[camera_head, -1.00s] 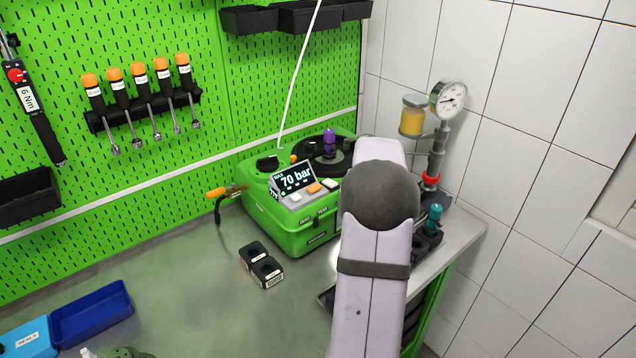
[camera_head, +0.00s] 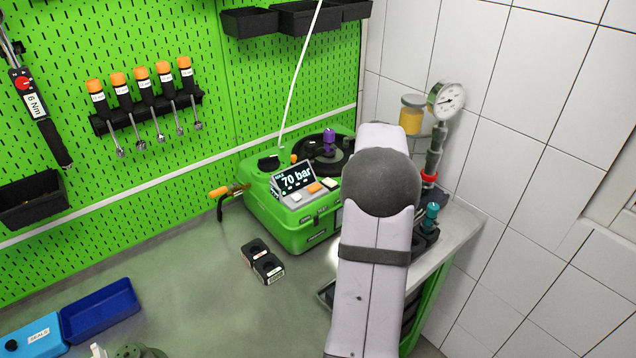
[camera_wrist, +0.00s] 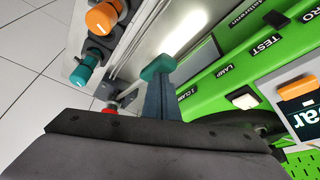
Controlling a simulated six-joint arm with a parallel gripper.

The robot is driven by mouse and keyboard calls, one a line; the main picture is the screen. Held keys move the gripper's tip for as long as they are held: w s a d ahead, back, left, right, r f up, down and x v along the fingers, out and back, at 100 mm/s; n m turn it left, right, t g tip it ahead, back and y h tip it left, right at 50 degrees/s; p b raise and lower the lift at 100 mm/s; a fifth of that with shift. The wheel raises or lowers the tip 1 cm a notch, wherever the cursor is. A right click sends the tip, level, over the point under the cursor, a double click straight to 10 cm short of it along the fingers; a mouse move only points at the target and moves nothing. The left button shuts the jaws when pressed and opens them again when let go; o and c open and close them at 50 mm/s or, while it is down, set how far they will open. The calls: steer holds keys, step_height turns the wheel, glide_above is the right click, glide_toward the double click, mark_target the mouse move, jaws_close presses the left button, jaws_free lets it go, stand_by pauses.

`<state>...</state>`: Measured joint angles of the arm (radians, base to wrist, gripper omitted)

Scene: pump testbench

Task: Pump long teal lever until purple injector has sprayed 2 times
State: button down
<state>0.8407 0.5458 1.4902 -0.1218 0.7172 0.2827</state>
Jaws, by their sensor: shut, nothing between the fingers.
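The purple injector (camera_head: 329,141) stands upright on the black round top of the green tester, and no spray shows at it. In the head view my arm hides the gripper.
A teal-topped part (camera_head: 431,214) stands in a black holder at right; it also shows in the wrist view (camera_wrist: 86,70), by an orange-topped one (camera_wrist: 103,18). A gauge (camera_head: 446,100) and yellow jar (camera_head: 412,114) stand behind. The display (camera_head: 294,179) reads 70 bar.

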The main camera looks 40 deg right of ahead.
steer(key=shift+r, duration=0.1)
steer(key=shift+r+p, duration=0.85)
steer(key=shift+r, duration=0.1)
steer(key=shift+f, duration=0.2)
steer(key=shift+a+f+b, duration=0.15)
steer(key=shift+f+b, duration=0.85)
steer(key=shift+f, duration=0.25)
steer(key=shift+a+f+b, duration=0.2)
steer(key=shift+f+b, duration=0.85)
steer(key=shift+f, duration=0.25)
steer(key=shift+a+f+b, duration=0.15)
steer(key=shift+f+b, duration=0.85)
steer(key=shift+f, duration=0.25)
steer(key=shift+r, duration=0.2)
steer(key=r+p, duration=0.4)
steer(key=r, duration=0.1)
steer(key=d+r+p, duration=0.1)
steer(key=r+p, duration=0.1)
steer(key=p, duration=0.1)
steer(key=shift+r, duration=0.3)
steer(key=shift+f, duration=0.1)
